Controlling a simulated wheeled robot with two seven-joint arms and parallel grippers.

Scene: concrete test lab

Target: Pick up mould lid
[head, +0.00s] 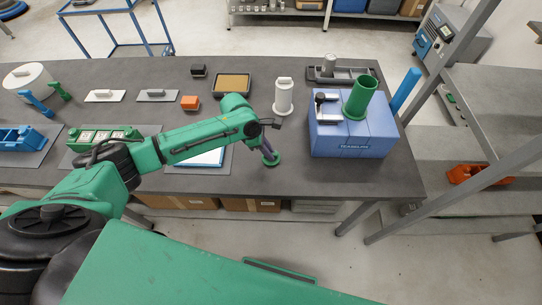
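The mould lid appears to be the small green disc (272,159) with a raised knob, on the dark grey table right of the white sheet. A green cylinder mould (360,97) of like colour stands on the blue machine to the right. My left arm reaches in from the left, and its gripper (269,151) points down right over the disc. The fingers are at the disc's knob and hide part of it. They are too small to show whether they are open or closed on it. My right gripper is not in view.
A white cylinder (284,97) stands just behind my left gripper. The blue machine (352,135) stands to the right.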

